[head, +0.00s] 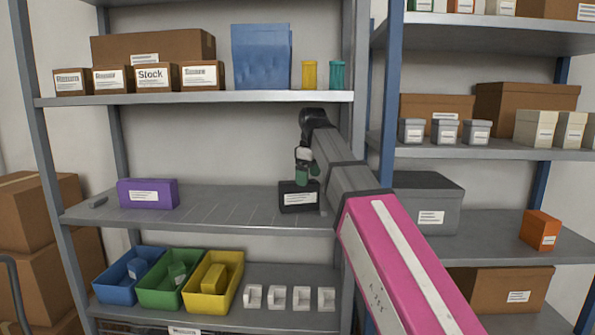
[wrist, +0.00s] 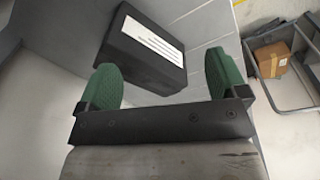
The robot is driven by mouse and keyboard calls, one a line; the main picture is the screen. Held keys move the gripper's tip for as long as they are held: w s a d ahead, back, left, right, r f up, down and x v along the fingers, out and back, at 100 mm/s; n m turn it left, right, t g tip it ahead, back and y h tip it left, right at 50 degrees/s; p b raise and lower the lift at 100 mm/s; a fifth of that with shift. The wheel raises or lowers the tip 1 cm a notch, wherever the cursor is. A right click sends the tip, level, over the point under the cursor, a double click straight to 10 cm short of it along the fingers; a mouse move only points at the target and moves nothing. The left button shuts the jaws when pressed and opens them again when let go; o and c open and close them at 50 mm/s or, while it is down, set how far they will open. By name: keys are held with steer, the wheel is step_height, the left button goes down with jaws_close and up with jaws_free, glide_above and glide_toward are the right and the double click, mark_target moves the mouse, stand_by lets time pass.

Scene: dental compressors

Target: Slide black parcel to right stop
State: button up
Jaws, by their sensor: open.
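The black parcel (head: 298,197), a box with a white label, sits upright on the middle shelf (head: 235,205), toward its right end. In the wrist view the parcel (wrist: 132,58) lies ahead of my gripper (wrist: 162,78), and its near end shows in the gap between the two green fingers. My gripper (head: 302,172) is open and holds nothing, close over the parcel's top in the head view. I cannot tell whether a finger touches it. The right stop is not clearly seen; my arm covers that end.
A purple box (head: 148,194) stands on the same shelf at the left, with bare shelf between it and the parcel. The upper shelf (head: 200,98) is overhead. Blue, green and yellow bins (head: 212,282) stand below. A grey box (head: 427,205) is on the right rack.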

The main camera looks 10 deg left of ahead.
mark_target(296, 190)
steer(key=w+a+n, duration=0.2)
steer(key=n, duration=0.1)
steer(key=w+a+n, duration=0.1)
steer(key=n, duration=0.1)
steer(key=shift+w+a+r+g+h, duration=0.2)
steer(key=shift+w+g+h, duration=0.1)
steer(key=shift+w, duration=0.1)
steer(key=shift+w+a+n, duration=0.35)
steer(key=shift+n, duration=0.4)
steer(key=shift+w+a+n, duration=0.3)
steer(key=shift+n, duration=0.45)
steer(key=shift+f, duration=0.15)
steer(key=shift+f, duration=3.6)
steer(key=shift+s, duration=0.1)
steer(key=c, duration=1.2)
